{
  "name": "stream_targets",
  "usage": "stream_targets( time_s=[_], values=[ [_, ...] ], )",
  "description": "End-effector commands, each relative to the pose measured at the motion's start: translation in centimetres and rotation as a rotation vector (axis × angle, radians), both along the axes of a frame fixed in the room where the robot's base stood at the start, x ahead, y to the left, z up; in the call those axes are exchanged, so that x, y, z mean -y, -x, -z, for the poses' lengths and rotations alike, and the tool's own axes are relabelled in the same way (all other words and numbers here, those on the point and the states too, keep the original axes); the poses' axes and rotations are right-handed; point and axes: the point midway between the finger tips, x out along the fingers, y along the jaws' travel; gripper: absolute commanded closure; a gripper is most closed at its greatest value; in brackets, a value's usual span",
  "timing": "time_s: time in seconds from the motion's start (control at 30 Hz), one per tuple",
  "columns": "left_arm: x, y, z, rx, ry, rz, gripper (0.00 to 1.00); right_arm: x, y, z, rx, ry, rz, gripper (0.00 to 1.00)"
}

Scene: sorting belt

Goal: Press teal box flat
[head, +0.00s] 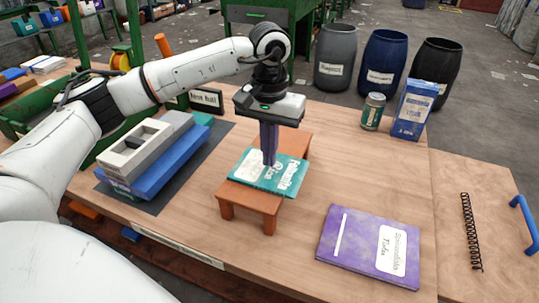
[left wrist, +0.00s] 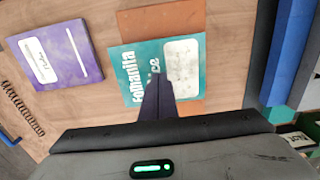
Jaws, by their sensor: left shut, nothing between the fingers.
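The teal box (head: 287,177) lies flattened on a small orange-brown wooden stool (head: 248,193) on the table. Its printed text and a pale label show. My left gripper (head: 269,160) is shut and empty, pointing straight down, with its fingertips at the teal box's upper face. I cannot tell for sure whether they touch. In the left wrist view, the shut fingers (left wrist: 157,85) overlap the teal box (left wrist: 128,75) beside its pale label and hide part of it. My right gripper is not in view.
A flat purple box (head: 345,250) lies at the front right. A can (head: 373,111) and a blue-white carton (head: 413,110) stand at the back right. A black spring (head: 470,232) lies far right.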

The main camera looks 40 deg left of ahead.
Motion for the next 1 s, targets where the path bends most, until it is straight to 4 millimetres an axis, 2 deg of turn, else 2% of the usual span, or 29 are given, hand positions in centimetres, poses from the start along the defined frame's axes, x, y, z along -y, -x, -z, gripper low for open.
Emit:
stream_targets(
  time_s=[0.8, 1.0],
  values=[
    [0.0, 0.0, -8.0, 0.002, 0.001, 0.0, 1.0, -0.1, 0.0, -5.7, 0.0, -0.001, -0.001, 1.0],
    [0.0, 0.0, -8.4, 0.001, 0.0, 0.0, 1.0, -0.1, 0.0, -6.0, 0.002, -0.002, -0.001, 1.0]
  ],
)
